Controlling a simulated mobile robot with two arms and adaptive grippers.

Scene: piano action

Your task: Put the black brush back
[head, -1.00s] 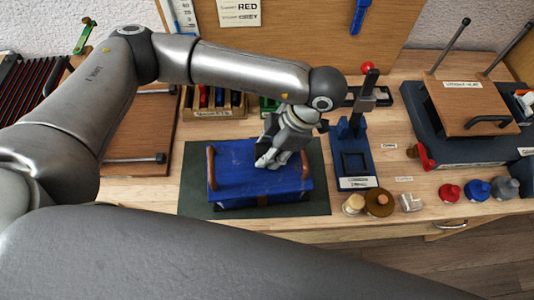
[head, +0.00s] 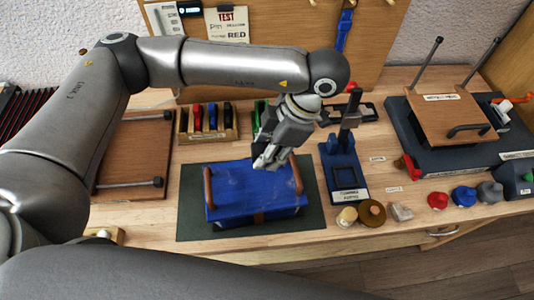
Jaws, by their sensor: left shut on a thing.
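My left gripper (head: 266,163) is shut over the back edge of the blue box. A dark piece (head: 266,125) shows beside its fingers, which I take to be the black brush; the fingers hide most of it. The wooden rack (head: 209,138) stands behind the box to the left, with several coloured pieces upright in it, red and blue among them. A green piece (head: 259,110) shows behind the gripper. My right gripper is out of view.
The blue box (head: 255,195) with brown handles lies on a dark green mat (head: 190,225). A blue stand (head: 343,172) is to its right, with several knobs nearby. A wooden panel (head: 135,155) lies left of the rack. A pegboard (head: 290,50) rises behind.

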